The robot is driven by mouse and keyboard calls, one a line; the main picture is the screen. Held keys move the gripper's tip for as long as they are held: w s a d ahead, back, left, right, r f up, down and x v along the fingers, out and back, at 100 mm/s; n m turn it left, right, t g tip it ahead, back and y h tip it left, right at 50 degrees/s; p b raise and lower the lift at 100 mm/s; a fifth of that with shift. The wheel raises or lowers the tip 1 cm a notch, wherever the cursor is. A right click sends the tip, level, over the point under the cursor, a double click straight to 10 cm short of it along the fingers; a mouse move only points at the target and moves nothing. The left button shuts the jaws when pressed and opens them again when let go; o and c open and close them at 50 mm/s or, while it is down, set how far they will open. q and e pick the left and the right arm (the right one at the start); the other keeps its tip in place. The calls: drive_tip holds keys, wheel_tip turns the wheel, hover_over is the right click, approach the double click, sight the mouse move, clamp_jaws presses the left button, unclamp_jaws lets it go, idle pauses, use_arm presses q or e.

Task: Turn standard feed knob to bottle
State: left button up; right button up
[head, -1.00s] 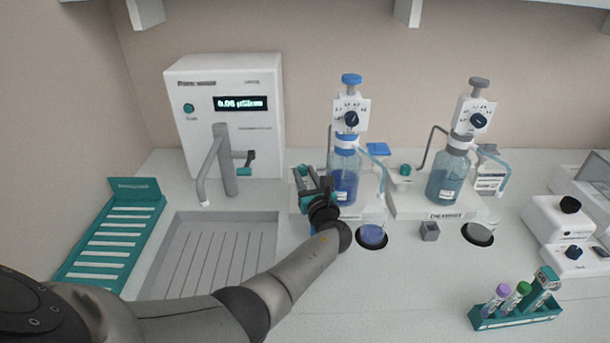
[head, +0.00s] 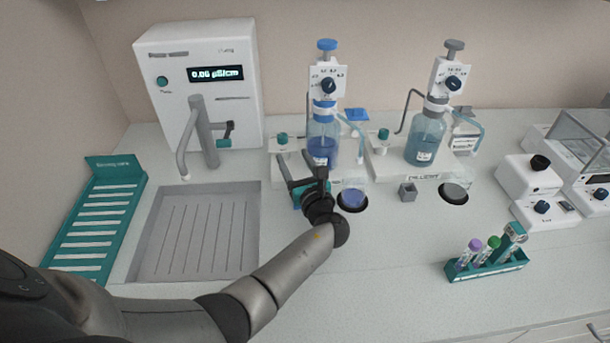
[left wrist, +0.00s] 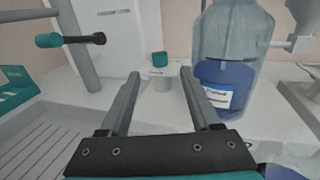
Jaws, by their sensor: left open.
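The standard feed knob is a small teal knob (head: 282,138) on the white base left of the blue-capped bottle (head: 322,152). In the left wrist view the knob (left wrist: 160,59) stands upright beyond the fingers, in line with the gap between them. The bottle (left wrist: 228,75) holds blue liquid and stands just right of the right finger. My left gripper (head: 299,170) is open and empty, in front of the knob and apart from it; its fingertips also show in the left wrist view (left wrist: 160,76). My right gripper is out of view.
A second bottle (head: 426,138) with its own teal knob (head: 384,134) stands to the right. A blue beaker (head: 352,199) sits in front of the first bottle. A water unit (head: 200,85) with a tap and a sink (head: 250,235) lie left. The front right counter has free room.

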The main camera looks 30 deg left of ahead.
use_arm(q)
drive_tip(key=v, duration=0.8)
drive_tip(key=shift+a, duration=0.1)
